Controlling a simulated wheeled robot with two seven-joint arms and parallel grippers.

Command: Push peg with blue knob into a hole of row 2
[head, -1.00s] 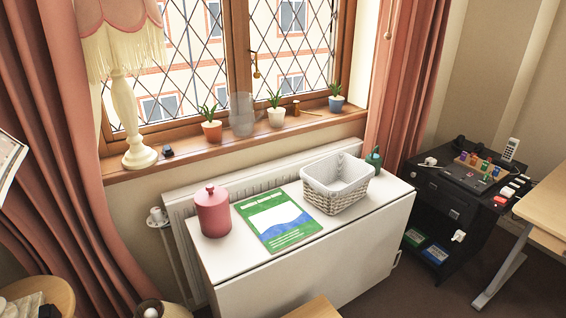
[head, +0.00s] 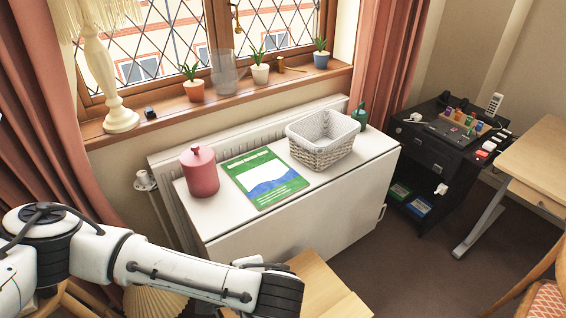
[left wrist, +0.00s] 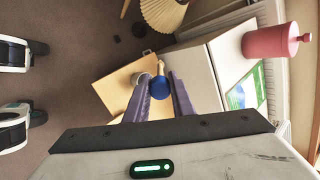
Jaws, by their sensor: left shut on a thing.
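In the left wrist view my left gripper (left wrist: 160,96) is shut on the peg with the blue knob (left wrist: 160,88). The round blue knob shows between the fingertips, and a pale shaft points away from the gripper. In the head view my left arm reaches in from the lower left, and its gripper and the peg cannot be made out. A small wooden peg board with coloured pegs (head: 466,124) stands on the black cart (head: 430,150) at the right. Its rows and holes are too small to tell. My right gripper is not in view.
A white cabinet (head: 300,228) bears a pink canister (head: 200,174), a green-and-white booklet (head: 280,188), a wicker basket (head: 322,152) and a green bottle (head: 360,116). A wooden desk (head: 535,160) stands right of the cart. Open floor (head: 410,262) lies between.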

